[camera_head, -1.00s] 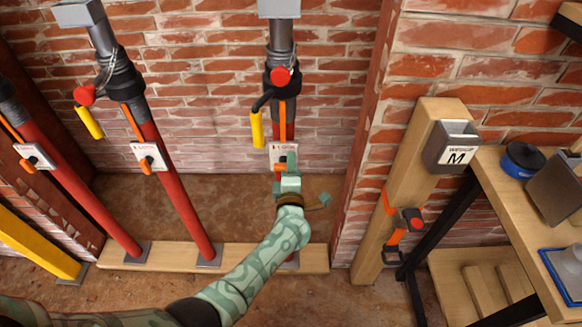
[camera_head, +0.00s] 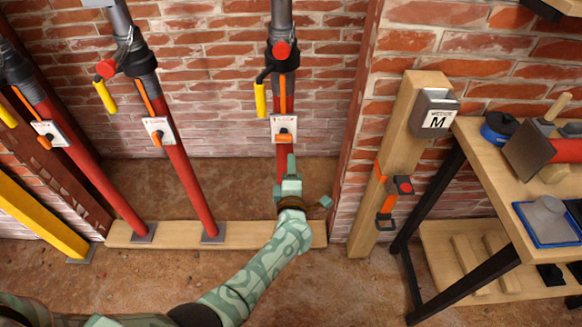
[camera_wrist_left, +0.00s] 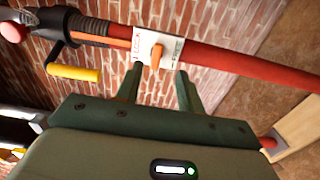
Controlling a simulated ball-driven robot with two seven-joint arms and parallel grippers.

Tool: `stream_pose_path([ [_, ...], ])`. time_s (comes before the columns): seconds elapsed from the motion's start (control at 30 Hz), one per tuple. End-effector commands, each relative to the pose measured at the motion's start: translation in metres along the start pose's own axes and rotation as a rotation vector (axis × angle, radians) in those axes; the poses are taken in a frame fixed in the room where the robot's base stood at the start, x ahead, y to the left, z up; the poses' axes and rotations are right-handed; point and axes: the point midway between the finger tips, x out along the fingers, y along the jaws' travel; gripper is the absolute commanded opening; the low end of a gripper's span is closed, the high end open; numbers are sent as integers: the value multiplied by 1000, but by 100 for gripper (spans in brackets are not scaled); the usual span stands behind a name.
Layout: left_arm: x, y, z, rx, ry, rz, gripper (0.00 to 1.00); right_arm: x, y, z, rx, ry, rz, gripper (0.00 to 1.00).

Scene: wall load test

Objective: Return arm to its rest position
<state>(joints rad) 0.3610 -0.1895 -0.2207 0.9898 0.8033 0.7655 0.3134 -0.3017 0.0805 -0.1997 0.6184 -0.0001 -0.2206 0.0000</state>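My left arm (camera_head: 262,265) reaches in from the lower left, patterned in pale green. My left gripper (camera_head: 308,184) is in front of the lower part of the rightmost red post (camera_head: 283,152), below its white label plate (camera_head: 284,123) with an orange lever (camera_head: 284,135). In the left wrist view my left gripper (camera_wrist_left: 158,88) has its two fingers well apart with nothing between them. The plate (camera_wrist_left: 157,46) and its lever (camera_wrist_left: 156,57) lie just beyond the fingertips. My right gripper is not in view.
Two more red posts (camera_head: 180,180) (camera_head: 80,170) stand at left, and a yellow beam (camera_head: 40,222) leans there. A wooden sill (camera_head: 185,233) runs along the floor. At right are a wooden post with a grey "WEDGE M" box (camera_head: 435,112) and a workbench (camera_head: 490,170).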

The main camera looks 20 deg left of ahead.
Motion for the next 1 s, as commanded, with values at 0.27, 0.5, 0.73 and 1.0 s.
stream_pose_path([
  [0.27, 0, 0, 0, 7, -2, -1, 38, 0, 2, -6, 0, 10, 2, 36],
  [0.5, -29, -62, 44, 564, -366, -67, 38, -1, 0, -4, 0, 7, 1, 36],
  [0.73, -158, -220, -5, 1167, -820, -294, 38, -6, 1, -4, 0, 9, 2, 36],
  [1.0, -345, -333, -127, 1558, -1296, -563, 38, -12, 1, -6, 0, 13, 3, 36],
])
